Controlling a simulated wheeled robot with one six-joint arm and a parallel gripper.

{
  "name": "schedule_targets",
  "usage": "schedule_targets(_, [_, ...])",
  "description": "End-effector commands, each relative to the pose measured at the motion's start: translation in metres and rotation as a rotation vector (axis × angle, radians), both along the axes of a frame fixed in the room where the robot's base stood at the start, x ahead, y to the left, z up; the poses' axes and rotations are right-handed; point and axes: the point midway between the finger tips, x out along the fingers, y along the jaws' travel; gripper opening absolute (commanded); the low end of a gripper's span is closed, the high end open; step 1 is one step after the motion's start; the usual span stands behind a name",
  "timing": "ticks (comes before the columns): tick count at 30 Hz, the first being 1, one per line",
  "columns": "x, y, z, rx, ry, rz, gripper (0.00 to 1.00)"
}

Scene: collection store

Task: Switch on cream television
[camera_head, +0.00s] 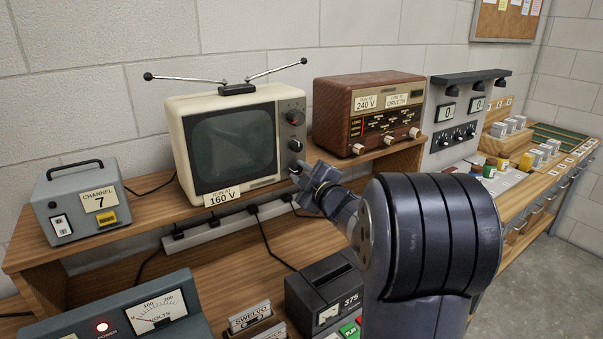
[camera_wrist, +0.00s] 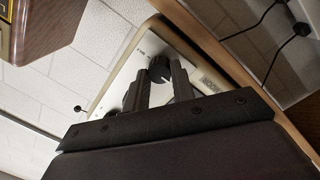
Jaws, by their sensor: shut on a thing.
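The cream television (camera_head: 176,130) stands on the wooden shelf with its antenna spread. Its screen (camera_head: 234,143) is dark. A label reading "160 V" (camera_head: 222,197) is at its lower front. Its right-hand panel carries dark knobs, two of them clear above my gripper (camera_head: 300,174), which is at the panel's lower part. In the wrist view, the fingers of my gripper (camera_wrist: 159,80) stand either side of a dark round knob (camera_wrist: 160,68) with a pale mark, and are shut on it. This appears to be the lowest knob. The head view hides it behind the gripper.
A brown radio (camera_head: 370,115) labelled "240 V" stands right of the television. A grey "Channel 7" box (camera_head: 80,200) is to the left. A power strip (camera_head: 225,227) with cables runs below. A voltmeter box (camera_head: 110,312) with a lit red lamp stands on the bench.

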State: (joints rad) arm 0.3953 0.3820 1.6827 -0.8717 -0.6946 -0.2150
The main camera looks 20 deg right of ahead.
Motion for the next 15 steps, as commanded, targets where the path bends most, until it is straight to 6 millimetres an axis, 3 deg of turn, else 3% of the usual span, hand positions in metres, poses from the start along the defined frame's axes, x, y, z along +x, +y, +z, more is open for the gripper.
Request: schedule_targets(15, [-0.0001,-0.0003,0.0047,0.362,0.073,-0.001,0.01])
